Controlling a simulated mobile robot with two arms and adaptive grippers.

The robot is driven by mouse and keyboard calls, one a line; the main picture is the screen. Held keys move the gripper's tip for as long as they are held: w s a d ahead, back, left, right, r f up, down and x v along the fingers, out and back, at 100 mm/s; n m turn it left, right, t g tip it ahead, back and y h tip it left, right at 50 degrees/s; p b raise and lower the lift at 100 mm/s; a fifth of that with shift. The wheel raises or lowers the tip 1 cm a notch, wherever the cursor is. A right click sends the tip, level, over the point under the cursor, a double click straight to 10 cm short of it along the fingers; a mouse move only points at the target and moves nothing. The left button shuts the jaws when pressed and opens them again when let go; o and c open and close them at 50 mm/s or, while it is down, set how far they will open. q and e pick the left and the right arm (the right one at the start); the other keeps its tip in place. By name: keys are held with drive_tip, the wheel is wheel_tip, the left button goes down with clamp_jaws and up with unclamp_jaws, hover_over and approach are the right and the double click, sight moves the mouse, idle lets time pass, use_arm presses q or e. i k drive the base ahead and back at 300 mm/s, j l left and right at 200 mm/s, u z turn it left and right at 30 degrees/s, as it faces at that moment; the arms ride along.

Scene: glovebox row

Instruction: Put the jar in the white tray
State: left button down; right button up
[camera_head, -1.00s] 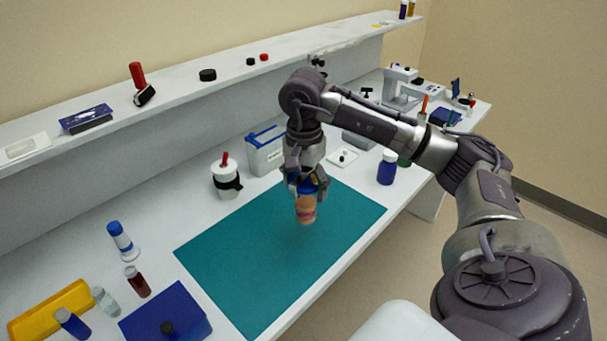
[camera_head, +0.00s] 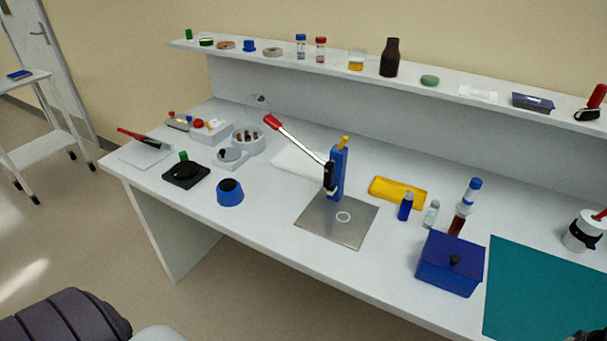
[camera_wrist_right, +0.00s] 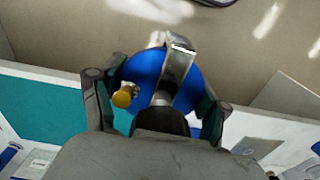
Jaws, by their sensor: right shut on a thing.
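In the right wrist view, my right gripper (camera_wrist_right: 155,108) is shut on the jar (camera_wrist_right: 146,68), whose round blue lid fills the space between the fingers. The jar's body is hidden there. The jar is not visible in the head view now. A flat white tray-like piece (camera_head: 292,160) lies on the bench behind the blue press, partly hidden by it. A small white tray-like piece (camera_head: 478,94) also lies on the shelf; I cannot tell which is the white tray. My left gripper is out of view.
The press (camera_head: 338,172) with a red-tipped lever stands mid-bench on a metal plate (camera_head: 325,228). A blue box (camera_head: 450,268), small bottles and a yellow tray (camera_head: 398,190) stand right of it. A teal mat (camera_head: 545,290) lies at the right.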

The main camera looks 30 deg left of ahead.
sight(306, 164)
drive_tip(key=j+u, duration=0.15)
drive_tip(key=u, duration=0.25)
drive_tip(key=j+u, duration=0.15)
drive_tip(key=u, duration=0.25)
drive_tip(key=j+u, duration=0.1)
drive_tip(key=u, duration=0.3)
drive_tip(key=i, duration=0.05)
